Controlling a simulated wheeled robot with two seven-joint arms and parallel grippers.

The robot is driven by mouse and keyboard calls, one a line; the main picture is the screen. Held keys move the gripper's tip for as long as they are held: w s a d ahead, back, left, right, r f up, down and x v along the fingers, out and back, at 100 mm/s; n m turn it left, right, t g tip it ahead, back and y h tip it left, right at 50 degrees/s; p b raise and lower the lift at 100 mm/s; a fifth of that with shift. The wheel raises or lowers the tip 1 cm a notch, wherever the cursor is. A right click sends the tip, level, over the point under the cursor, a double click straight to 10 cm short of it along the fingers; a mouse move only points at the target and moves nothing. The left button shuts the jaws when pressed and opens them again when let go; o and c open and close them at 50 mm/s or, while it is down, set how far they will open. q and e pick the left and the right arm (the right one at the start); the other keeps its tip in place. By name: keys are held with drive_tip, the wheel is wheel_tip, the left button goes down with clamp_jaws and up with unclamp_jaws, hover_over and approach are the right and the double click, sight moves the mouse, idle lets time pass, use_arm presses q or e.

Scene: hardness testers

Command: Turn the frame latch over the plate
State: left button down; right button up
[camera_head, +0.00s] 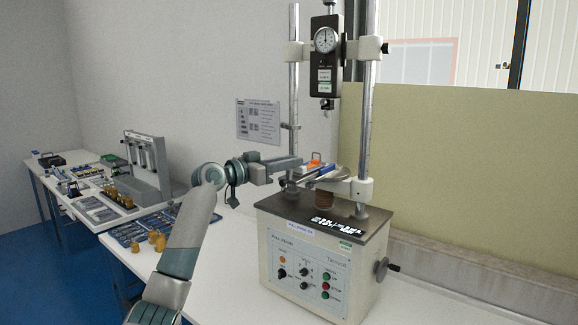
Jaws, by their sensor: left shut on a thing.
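The tester (320,235) stands on the white bench, with two upright posts and a black gauge head (326,62) above. Between the posts is a round plate (328,176) on a brown ribbed column. My right gripper is out of view.
A control panel (305,272) with knobs and buttons faces front, and a crank handle (388,267) sticks out at right. At left, a bench holds trays, several brass weights (156,240) and a grey rack (150,165).

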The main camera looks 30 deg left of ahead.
use_arm(q)
drive_tip(key=c, duration=1.6)
unclamp_jaws()
